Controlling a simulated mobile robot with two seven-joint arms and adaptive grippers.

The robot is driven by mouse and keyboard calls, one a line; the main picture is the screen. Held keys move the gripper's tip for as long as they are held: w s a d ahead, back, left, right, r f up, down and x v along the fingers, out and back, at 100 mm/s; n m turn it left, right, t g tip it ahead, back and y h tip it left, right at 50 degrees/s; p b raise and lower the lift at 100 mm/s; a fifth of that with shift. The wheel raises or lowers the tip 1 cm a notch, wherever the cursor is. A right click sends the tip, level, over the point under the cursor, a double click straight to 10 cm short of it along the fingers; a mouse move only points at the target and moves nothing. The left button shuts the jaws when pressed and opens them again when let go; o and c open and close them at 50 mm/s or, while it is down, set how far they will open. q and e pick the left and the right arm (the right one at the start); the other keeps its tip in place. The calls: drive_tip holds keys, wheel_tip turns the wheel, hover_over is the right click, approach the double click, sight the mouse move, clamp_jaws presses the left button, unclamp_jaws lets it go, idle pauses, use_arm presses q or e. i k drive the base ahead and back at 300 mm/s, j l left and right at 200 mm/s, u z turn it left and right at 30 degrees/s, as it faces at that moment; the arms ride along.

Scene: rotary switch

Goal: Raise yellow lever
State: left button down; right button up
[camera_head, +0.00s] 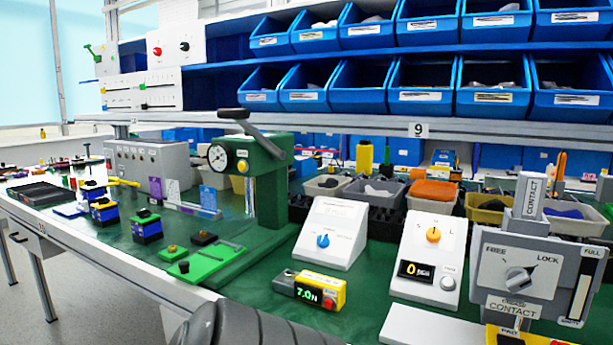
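A small yellow lever-like bar (123,182) sticks out to the left from beside a grey control box (152,165) on the left part of the bench. It looks close to level, with its outer end near a blue and black block; its mounting is too small to make out. A white sloped box (427,262) at the right carries a yellow-orange rotary knob (433,235). A dark rounded part of mine shows at the bottom edge. I cannot tell which arm it belongs to, and no gripper fingertips show.
A green press (265,175) with a long dark handle stands mid-bench. Blue and black blocks (146,227) and a green plate (208,264) lie left of it. A white box with a blue knob (323,240), a yellow meter (310,288) and a grey FREE/LOCK panel (518,275) stand at the right.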

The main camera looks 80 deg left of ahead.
sight(116, 181)
drive_tip(key=u, duration=1.8)
